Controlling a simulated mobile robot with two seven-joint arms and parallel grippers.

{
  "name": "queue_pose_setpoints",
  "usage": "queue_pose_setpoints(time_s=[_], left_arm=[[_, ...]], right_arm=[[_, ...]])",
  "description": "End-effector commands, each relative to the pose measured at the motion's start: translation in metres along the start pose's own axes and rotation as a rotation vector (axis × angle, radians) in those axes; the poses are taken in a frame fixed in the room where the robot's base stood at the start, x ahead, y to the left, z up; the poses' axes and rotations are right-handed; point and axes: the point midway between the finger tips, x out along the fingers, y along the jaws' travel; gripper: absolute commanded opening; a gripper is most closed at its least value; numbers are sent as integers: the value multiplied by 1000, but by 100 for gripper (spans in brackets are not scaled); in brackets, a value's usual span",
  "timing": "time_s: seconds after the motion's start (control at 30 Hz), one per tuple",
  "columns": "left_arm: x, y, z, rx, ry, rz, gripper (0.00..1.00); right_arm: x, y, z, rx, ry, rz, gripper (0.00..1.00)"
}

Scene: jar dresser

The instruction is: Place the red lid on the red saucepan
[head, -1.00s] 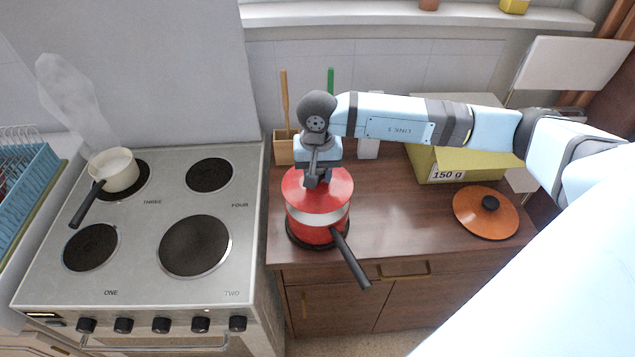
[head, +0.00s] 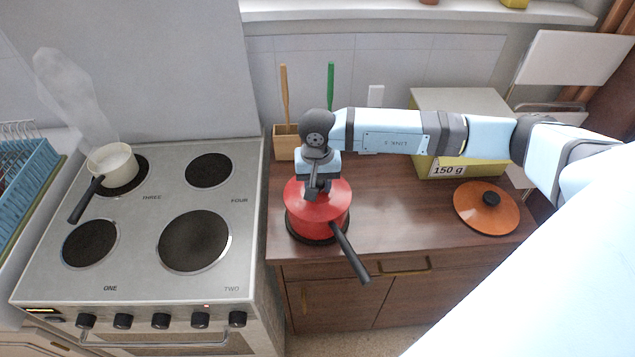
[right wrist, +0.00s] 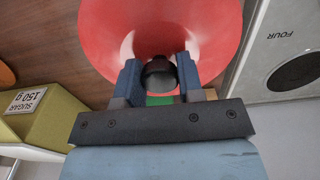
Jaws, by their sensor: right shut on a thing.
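The red saucepan (head: 309,232) stands on a dark round base on the brown dresser top, its black handle pointing toward the front right. The red lid (head: 333,198) lies over the saucepan's mouth and looks level, with no clear gap in the head view. My right gripper (head: 314,190) is above the lid's middle. In the right wrist view its two fingers close on the lid's dark knob (right wrist: 160,74), with the red lid (right wrist: 120,35) spread beyond it. The exact contact between lid and rim is hidden. My left gripper is not in view.
An orange lid (head: 478,213) with a black knob lies right on the dresser (head: 400,222). Behind stand a yellow sugar box (head: 470,166) and a wooden utensil holder (head: 286,146). Left is the stove (head: 145,235) with a steaming white pan (head: 113,172).

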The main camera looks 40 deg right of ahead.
Motion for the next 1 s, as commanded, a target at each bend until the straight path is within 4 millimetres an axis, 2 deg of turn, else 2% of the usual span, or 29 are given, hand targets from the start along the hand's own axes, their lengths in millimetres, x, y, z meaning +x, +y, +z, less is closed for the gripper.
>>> queue_pose_setpoints(time_s=[0.03, 0.07, 0.1, 0.17, 0.47, 0.63, 0.67, 1.0], left_arm=[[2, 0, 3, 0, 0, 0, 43], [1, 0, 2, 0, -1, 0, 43], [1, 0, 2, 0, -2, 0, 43], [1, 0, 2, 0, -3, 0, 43], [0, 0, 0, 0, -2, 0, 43], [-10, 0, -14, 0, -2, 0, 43], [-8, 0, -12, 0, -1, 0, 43], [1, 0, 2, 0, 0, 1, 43]], right_arm=[[2, 0, 0, 0, 1, 0, 7], [1, 0, 0, 0, 0, 0, 39], [1, 0, 0, 0, 0, 0, 48], [1, 0, 0, 0, 0, 0, 60], [-1, 0, 0, 0, 0, 0, 60], [-16, 0, 0, 0, 0, 0, 60], [-17, 0, -1, 0, 2, -2, 60], [-92, 0, -1, -1, 5, -3, 60]])
